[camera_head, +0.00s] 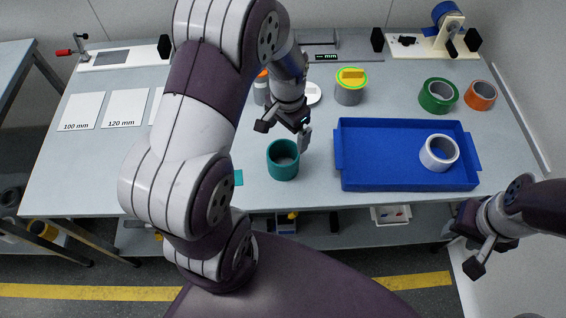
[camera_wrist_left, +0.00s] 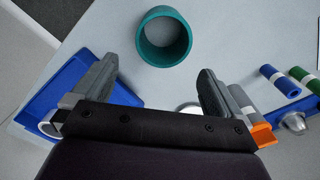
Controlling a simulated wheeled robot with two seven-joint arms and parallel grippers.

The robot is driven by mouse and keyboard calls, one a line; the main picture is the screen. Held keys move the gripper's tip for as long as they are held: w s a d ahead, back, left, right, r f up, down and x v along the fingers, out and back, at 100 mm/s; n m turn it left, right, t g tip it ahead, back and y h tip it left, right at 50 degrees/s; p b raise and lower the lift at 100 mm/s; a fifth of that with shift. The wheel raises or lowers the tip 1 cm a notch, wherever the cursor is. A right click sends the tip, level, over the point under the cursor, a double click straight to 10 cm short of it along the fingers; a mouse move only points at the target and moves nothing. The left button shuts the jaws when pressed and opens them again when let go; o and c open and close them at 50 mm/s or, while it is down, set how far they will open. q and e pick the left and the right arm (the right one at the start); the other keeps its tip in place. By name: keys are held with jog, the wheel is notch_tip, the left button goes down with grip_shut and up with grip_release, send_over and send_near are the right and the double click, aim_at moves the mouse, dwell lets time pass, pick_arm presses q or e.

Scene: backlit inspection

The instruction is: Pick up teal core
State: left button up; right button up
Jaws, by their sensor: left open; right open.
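The teal core (camera_head: 283,160) is a short hollow cylinder standing upright on the grey table, left of the blue tray. In the left wrist view the teal core (camera_wrist_left: 164,36) shows its open top, ahead of the fingertips and roughly between their lines. My left gripper (camera_head: 285,135) is open and empty, just behind and above the core in the head view. In the left wrist view its two fingers (camera_wrist_left: 158,72) are spread wide, apart from the core. My right gripper (camera_head: 478,250) is open and empty at the lower right, off the table's front edge.
A blue tray (camera_head: 358,183) holds a white roll (camera_head: 439,153). A green roll (camera_head: 438,95) and an orange roll (camera_head: 480,95) stand behind it. A yellow-topped grey container (camera_head: 350,87) stands behind the core. White cards (camera_head: 126,108) lie at left.

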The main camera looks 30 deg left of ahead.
aim_at(283, 156)
pick_arm(q)
jog(key=f, duration=0.3)
jog(key=f+p, duration=0.1)
jog(key=f, duration=0.6)
jog(key=shift+s+a+f, duration=0.15)
jog(key=shift+s+a, duration=0.1)
jog(key=shift+s, duration=0.05)
jog(key=shift+a+f, duration=0.1)
jog(key=shift+f, duration=0.25)
jog(key=shift+s+a, duration=0.1)
jog(key=c, duration=0.7)
pick_arm(e)
jog(key=shift+s+a+r, duration=0.2)
jog(key=shift+s+r, duration=0.05)
jog(key=shift+r, duration=0.25)
jog(key=shift+s+a+r, duration=0.15)
jog(key=shift+s+r, duration=0.05)
jog(key=shift+r, duration=0.25)
